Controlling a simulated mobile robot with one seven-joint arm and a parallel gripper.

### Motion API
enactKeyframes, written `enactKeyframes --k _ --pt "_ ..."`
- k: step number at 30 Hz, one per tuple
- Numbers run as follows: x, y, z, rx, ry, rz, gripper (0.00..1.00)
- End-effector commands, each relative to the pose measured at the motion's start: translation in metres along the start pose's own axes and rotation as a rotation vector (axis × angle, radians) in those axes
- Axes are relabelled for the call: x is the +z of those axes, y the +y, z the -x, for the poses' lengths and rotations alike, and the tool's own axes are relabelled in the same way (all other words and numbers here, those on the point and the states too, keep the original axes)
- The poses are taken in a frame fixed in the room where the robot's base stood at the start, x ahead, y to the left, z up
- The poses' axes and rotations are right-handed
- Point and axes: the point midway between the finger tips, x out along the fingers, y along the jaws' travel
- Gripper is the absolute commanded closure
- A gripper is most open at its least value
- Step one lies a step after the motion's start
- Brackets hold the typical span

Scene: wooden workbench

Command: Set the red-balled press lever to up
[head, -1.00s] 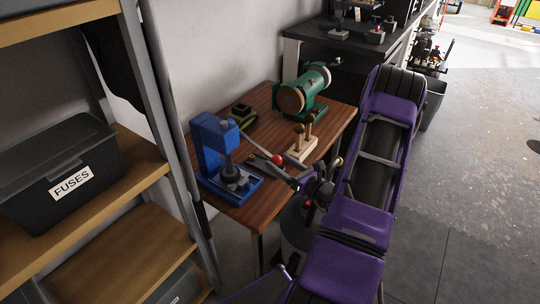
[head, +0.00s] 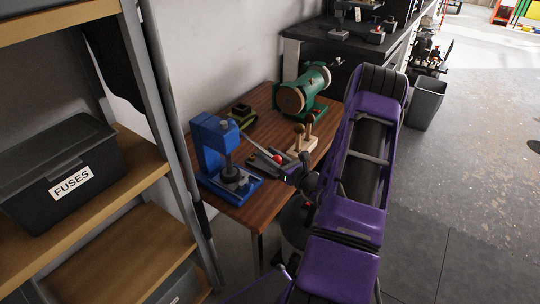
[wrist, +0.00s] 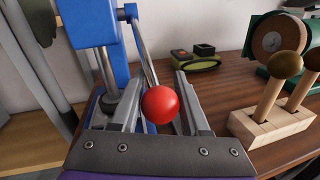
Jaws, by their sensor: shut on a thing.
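The blue press (head: 210,150) stands at the near left end of the workbench; it also shows in the wrist view (wrist: 94,25). Its lever is a grey rod (wrist: 143,50) running from a blue pivot to a red ball (wrist: 160,104). In the head view the rod slopes down from the press to the red ball (head: 278,159). My gripper (wrist: 158,80) is shut on the lever's red-balled end, with one finger on each side. It also shows in the head view (head: 272,165). The exact contact is partly hidden by the ball.
A wooden block with two ball-topped levers (head: 301,148) stands close right of my gripper. A green machine (head: 305,92) and a small green-black box (head: 241,115) sit farther back. A shelf with a fuses bin (head: 60,165) is at the left.

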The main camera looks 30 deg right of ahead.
Motion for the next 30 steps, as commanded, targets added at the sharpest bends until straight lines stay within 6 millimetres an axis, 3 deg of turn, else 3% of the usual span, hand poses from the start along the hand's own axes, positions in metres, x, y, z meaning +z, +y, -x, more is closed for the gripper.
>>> enactKeyframes --k 1,3,30 --pt "0.0 -0.0003 0.0002 -0.001 0.0 -0.001 0.9" --pt "0.0001 -0.0004 0.0003 -0.001 0.0 -0.001 1.0" --pt "0.0004 -0.001 0.0007 -0.004 -0.001 -0.004 1.0"
